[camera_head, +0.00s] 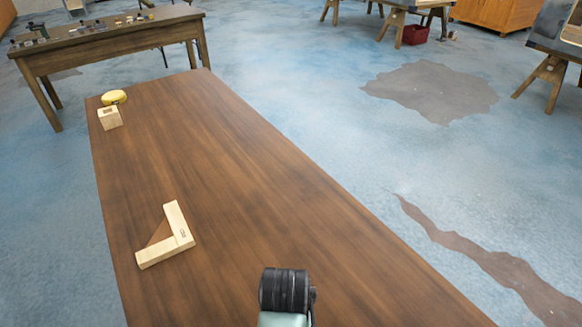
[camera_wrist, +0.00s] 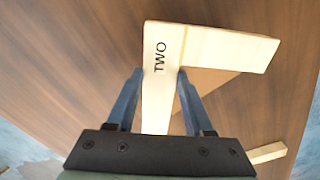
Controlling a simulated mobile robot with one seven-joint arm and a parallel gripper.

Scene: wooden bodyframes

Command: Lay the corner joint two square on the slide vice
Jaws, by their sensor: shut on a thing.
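The corner joint two (camera_wrist: 222,47) is a pale L-shaped wooden square marked TWO, with a brown piece in its inner angle. In the wrist view, my gripper (camera_wrist: 160,75) is shut on its marked leg, one finger on each side. The other leg points right. The brown wood surface lies behind it; I cannot tell how high it is held. My gripper and this piece do not show in the head view, where only part of my arm is in view at the bottom. I cannot make out the slide vice.
A similar L-shaped wooden piece (camera_head: 168,239) lies on the long brown table (camera_head: 230,190). Its mark is too small to read. The table's middle is clear. Another bench (camera_head: 110,35) stands beyond.

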